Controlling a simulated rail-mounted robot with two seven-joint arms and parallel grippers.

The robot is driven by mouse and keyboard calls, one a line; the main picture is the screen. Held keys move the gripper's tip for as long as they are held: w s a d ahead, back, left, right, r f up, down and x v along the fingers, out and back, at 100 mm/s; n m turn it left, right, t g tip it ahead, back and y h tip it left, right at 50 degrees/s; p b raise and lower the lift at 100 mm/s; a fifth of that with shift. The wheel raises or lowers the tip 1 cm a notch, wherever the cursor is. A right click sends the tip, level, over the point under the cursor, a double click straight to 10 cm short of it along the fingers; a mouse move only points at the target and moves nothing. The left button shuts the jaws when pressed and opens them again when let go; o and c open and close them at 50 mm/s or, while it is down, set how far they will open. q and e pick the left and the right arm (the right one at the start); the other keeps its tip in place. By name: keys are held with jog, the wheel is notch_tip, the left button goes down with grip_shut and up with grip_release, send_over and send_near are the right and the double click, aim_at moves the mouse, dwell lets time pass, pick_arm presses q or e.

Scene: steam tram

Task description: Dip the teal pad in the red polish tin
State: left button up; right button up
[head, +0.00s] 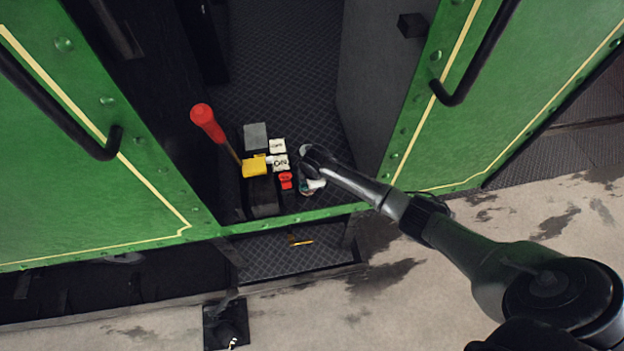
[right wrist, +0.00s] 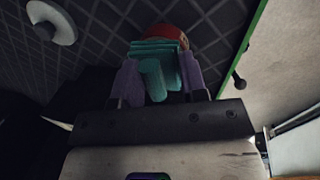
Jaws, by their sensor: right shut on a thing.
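The teal pad (right wrist: 156,78) is between the two purple fingers of my right gripper (right wrist: 157,80), which is shut on it. A red round thing, which looks like the red polish tin (right wrist: 166,32), is just beyond the pad and partly hidden by it. I cannot tell whether pad and polish touch. In the head view my right gripper (head: 314,184) is low over the cab floor near the sill, and its arm hides part of this spot. My left gripper is not in view.
Left of my right gripper are a small red item (head: 286,180), white lettered blocks (head: 280,162), a yellow block (head: 254,166), a grey block (head: 255,137) and a red-handled lever (head: 207,122). A white disc (right wrist: 60,25) lies on the floor. Green walls flank the doorway.

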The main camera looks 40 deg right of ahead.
jog(key=shift+f, duration=0.3)
dwell(0.5)
jog(key=shift+f, duration=0.1)
dwell(0.6)
jog(key=shift+f, duration=0.15)
dwell(0.9)
jog(key=shift+r, duration=0.2)
jog(key=shift+r+p, duration=0.5)
jog(key=shift+p, duration=0.2)
jog(key=p+v, duration=0.3)
jog(key=p, duration=0.1)
jog(key=w+p+v, duration=0.1)
jog(key=p+v, duration=0.1)
jog(key=shift+d+r, duration=0.2)
jog(key=shift+r, duration=0.3)
jog(key=shift+f, duration=0.1)
